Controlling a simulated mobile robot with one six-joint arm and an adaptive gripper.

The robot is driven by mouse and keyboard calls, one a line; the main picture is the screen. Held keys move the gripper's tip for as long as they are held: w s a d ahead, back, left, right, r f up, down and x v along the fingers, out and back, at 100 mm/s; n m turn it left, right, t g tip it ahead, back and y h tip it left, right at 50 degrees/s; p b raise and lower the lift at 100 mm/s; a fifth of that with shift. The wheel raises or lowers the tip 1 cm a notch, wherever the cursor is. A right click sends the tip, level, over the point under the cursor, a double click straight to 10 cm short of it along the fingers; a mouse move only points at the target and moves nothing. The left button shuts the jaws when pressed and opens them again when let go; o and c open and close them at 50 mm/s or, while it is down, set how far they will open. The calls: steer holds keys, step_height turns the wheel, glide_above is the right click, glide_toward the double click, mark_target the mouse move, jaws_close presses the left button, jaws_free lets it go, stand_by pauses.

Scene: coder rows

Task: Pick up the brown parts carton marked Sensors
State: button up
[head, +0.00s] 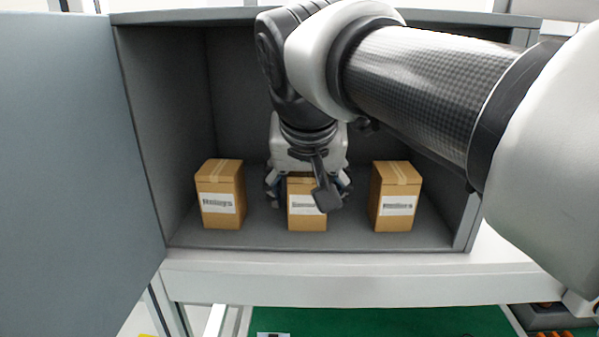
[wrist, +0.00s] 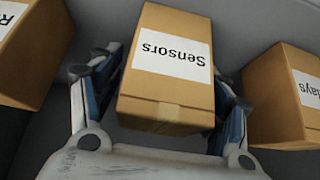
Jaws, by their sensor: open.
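The brown Sensors carton (head: 307,222) stands in the middle of the cabinet floor, partly hidden by my gripper in the head view. In the wrist view the Sensors carton (wrist: 168,92) shows its white label, upside down, between my gripper's fingers. My gripper (wrist: 165,100) is open, with one finger on each side of the carton. A dark gap shows beside the left finger; whether the right finger touches the carton I cannot tell. In the head view my gripper (head: 308,188) reaches down over the carton from above.
A similar labelled carton (head: 221,194) stands to the left and another (head: 396,196) to the right, each apart from the middle one. The grey cabinet (head: 300,240) has side walls and an open door (head: 75,170) at left. Free floor lies between the cartons.

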steer(key=shift+c, duration=0.5)
steer(key=c, duration=1.1)
steer(key=shift+r, duration=0.3)
steer(key=shift+c, duration=0.2)
